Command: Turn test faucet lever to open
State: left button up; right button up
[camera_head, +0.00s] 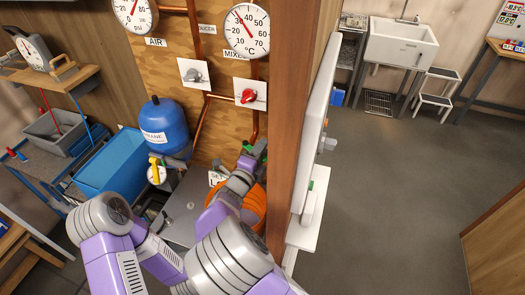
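My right gripper (250,157) is in front of the wooden panel, low beside the brown post, at the lower end of a copper pipe. Small green parts (261,147) show right at its fingertips; I cannot tell whether they are the test faucet lever. No other faucet lever can be made out there, and the wrist covers much of this spot. The finger gap is too small to read. My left arm is at the lower left, bent; its gripper cannot be made out. An orange round object (254,203) is partly hidden behind my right forearm.
A red-handled valve (249,96) and a grey-handled valve (193,75) sit below the dials. A blue tank (164,126) and blue bin (110,163) stand left. The brown post (296,110) and white panel (318,120) bound the right; open floor lies beyond.

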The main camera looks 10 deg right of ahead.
jog(key=v, duration=0.7)
jog(key=shift+s, duration=0.25)
jog(key=shift+a+f, duration=0.1)
jog(key=shift+a, duration=0.05)
